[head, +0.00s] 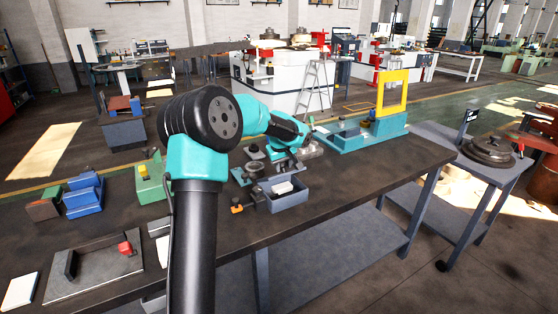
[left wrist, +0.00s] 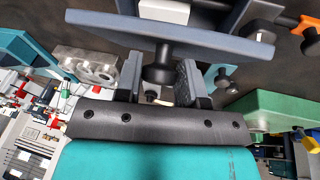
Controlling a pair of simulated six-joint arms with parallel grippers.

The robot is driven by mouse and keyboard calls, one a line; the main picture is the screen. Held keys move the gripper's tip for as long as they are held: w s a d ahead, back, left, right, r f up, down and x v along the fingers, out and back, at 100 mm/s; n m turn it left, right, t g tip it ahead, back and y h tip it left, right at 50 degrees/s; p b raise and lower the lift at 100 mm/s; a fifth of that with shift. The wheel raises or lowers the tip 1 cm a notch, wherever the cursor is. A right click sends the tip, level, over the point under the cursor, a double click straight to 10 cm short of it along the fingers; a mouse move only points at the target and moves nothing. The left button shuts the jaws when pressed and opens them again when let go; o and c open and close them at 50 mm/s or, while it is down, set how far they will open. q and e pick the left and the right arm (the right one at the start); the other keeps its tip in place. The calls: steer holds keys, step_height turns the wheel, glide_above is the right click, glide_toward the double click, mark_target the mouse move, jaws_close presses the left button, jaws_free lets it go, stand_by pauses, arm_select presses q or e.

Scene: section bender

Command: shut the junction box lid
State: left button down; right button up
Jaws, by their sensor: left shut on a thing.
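The junction box (head: 290,202) is a small open grey-blue box on the workbench in the head view, with a white block (head: 283,188) inside. In the left wrist view its lid (left wrist: 215,43) is a grey-blue plate with a black knob (left wrist: 158,68). The white block (left wrist: 163,12) shows past the lid. My left gripper (left wrist: 160,88) has its two dark fingers on either side of the knob and is shut on it. In the head view my left arm reaches over the bench to the far side of the box, and the fingertips are hard to make out. My right gripper is not in view.
An orange-knobbed clamp (head: 238,208) stands just left of the box. A teal machine with a yellow frame (head: 392,92) is at the bench's far right. Blue blocks (head: 83,197) and a dark plate with a red part (head: 95,268) lie left. The bench right of the box is clear.

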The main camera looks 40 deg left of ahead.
arm_select(q)
steer(key=shift+s+d+f, duration=0.2)
steer(key=shift+d+f, duration=0.3)
steer(key=c, duration=0.7)
jaws_free()
steer(key=shift+c, duration=0.2)
steer(key=shift+r, duration=0.2)
steer(key=v, duration=1.7)
